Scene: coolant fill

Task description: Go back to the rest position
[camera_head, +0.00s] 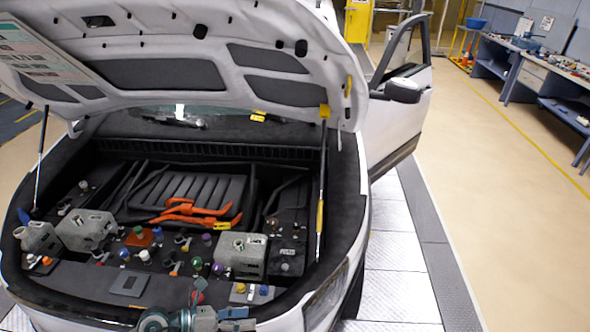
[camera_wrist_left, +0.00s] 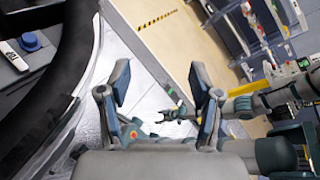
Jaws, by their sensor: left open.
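My left gripper (camera_head: 195,318) is at the bottom edge of the head view, in front of the engine bay's near edge, and only part of it shows. In the left wrist view its two fingers (camera_wrist_left: 160,88) are spread wide with nothing between them. What looks like my right gripper (camera_wrist_left: 178,114) shows small in the left wrist view, on an arm coming in from the right; its jaws are too small to read. The car's engine bay (camera_head: 128,283) lies open, with several coloured caps, grey blocks and orange cables in it.
The raised hood (camera_head: 180,45) hangs over the bay, with a prop strut (camera_head: 322,190) at its right. The car door (camera_head: 402,125) stands open. A workbench (camera_head: 530,75) stands at the far right. The beige floor (camera_head: 500,200) between is clear.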

